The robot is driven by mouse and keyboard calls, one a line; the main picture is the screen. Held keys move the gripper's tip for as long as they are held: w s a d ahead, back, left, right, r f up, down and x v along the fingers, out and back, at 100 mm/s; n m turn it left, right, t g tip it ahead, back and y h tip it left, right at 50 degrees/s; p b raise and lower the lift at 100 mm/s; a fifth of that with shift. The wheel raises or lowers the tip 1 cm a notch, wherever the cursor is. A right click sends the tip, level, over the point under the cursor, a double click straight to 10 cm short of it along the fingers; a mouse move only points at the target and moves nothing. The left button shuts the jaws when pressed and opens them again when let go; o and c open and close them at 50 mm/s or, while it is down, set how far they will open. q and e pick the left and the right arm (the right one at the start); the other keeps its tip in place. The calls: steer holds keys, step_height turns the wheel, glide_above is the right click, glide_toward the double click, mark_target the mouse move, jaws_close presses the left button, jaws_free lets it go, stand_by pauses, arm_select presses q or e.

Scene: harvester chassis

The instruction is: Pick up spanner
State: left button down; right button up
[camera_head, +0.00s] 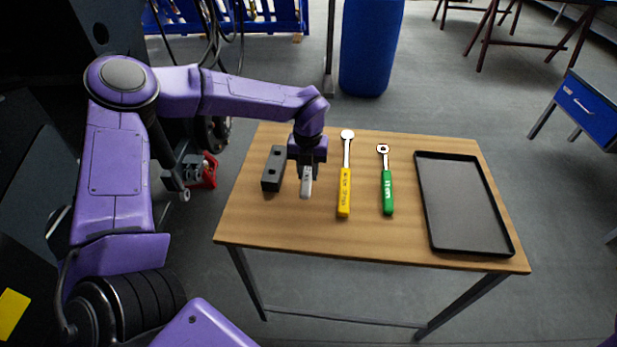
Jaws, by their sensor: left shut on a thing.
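My left gripper (306,160) is over the left part of the wooden table (290,225), pointing down. It is shut on a light grey metal piece, which looks like the spanner (306,188). Only a short length of the spanner shows below the jaws; the gripper hides the rest. I cannot tell whether the spanner still touches the table. My right gripper is not in view.
A dark grey block (273,169) with holes lies just left of the gripper. A yellow-handled tool (344,190) and a green-handled tool (387,190) lie to the right. A black tray (462,205) is at the table's right side.

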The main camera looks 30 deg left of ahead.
arm_select(q)
steer(key=s+d+r+b, duration=0.3)
steer(key=s+d+r, duration=0.3)
steer(key=d+r, duration=0.4)
steer(key=d, duration=0.2)
steer(key=shift+d, duration=0.4)
steer(key=c, duration=1.8)
jaws_free()
jaws_close()
